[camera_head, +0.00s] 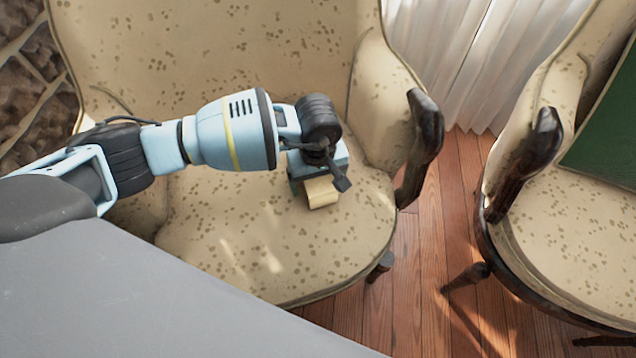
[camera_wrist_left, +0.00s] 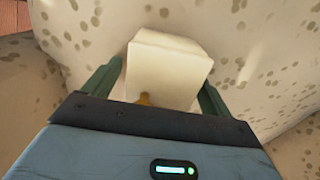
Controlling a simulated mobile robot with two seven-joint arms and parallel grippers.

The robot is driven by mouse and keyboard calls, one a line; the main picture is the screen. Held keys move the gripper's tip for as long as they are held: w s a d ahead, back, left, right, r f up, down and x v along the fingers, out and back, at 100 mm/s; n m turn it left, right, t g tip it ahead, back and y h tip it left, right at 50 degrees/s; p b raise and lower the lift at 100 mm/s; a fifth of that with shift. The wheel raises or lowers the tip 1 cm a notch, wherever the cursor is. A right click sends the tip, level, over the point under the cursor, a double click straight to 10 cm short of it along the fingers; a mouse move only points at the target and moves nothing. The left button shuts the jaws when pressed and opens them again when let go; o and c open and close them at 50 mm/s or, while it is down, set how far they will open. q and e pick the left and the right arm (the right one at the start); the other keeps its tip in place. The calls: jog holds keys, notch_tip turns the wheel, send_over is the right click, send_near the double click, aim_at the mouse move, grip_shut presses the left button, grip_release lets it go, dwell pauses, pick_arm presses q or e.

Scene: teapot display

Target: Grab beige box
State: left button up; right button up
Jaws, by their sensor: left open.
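The beige box (camera_head: 321,193) lies on the seat of the patterned armchair (camera_head: 240,260), partly hidden by my left gripper in the head view. My left gripper (camera_head: 314,186) is over the box near the right side of the seat. In the left wrist view the box (camera_wrist_left: 168,68) sits between the two green fingers of my left gripper (camera_wrist_left: 157,88). The fingers are apart, one on each side of the box, with a gap visible at least on the left. My right gripper is not in view.
The chair's dark wooden armrest (camera_head: 424,135) rises just right of my left gripper. The chair back stands behind it. A second armchair (camera_head: 570,220) with a green cushion (camera_head: 608,135) is at the right. Wooden floor (camera_head: 430,260) shows between the chairs.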

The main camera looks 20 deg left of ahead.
pick_arm(q)
jog(key=shift+c, duration=0.5)
jog(key=c, duration=1)
jog(key=shift+c, duration=0.2)
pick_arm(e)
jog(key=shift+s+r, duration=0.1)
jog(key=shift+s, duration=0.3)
pick_arm(q)
jog(key=shift+r, duration=0.15)
